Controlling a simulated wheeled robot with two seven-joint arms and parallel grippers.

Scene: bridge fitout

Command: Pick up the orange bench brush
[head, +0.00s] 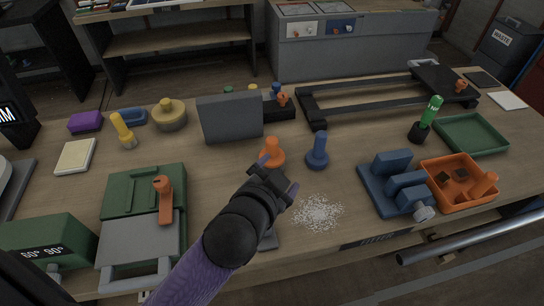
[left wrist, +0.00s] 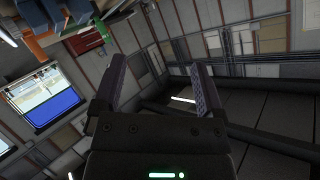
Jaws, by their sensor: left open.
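An orange upright piece (head: 272,153) with a knobbed top stands on the bench (head: 225,170) in the head view. A longer orange piece (head: 165,198) lies on the green and grey case at left. I cannot tell which is the bench brush; bristles do not show. My left gripper (head: 273,183) is open above the bench, just in front of the upright piece in the picture and apparently empty. In the left wrist view its fingers (left wrist: 158,82) are spread with nothing between them. My right gripper is not in view.
A blue upright piece (head: 317,153) stands just right of the orange one, with a grey block (head: 230,118) behind. Pale crumbs (head: 318,213) lie right of my gripper. A blue fixture (head: 383,195) and an orange tray (head: 450,196) are at right.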

